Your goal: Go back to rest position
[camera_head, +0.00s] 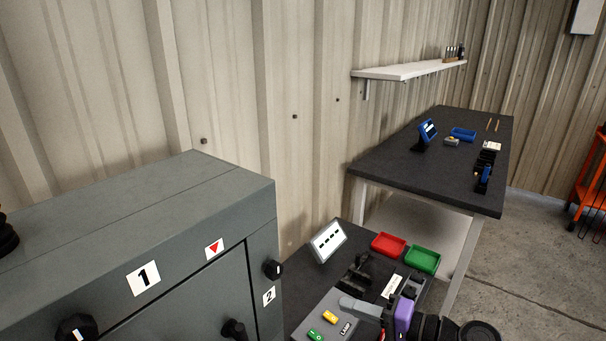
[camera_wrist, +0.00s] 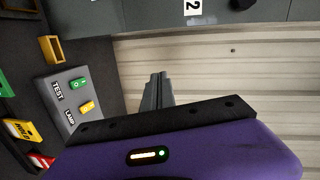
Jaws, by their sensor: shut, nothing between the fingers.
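My gripper (camera_head: 346,303) is at the lower middle of the head view, with its purple wrist body to the right of the fingers. In the wrist view the two grey fingers (camera_wrist: 158,78) lie together, shut and empty. They point toward the grey enclosure's side, where label 2 shows at the top. The grey enclosure (camera_head: 200,205) stands at the left of the head view, its door closed, with black knobs and labels 1 and 2. A grey switch box (camera_wrist: 62,118) with TEST and LAMP labels lies beside the fingers, apart from them.
A dark bench holds a red tray (camera_head: 389,245), a green tray (camera_head: 423,259) and a tilted white panel (camera_head: 328,240). A second dark table (camera_head: 400,165) stands behind, below a white wall shelf (camera_head: 400,71). Open concrete floor lies at the right.

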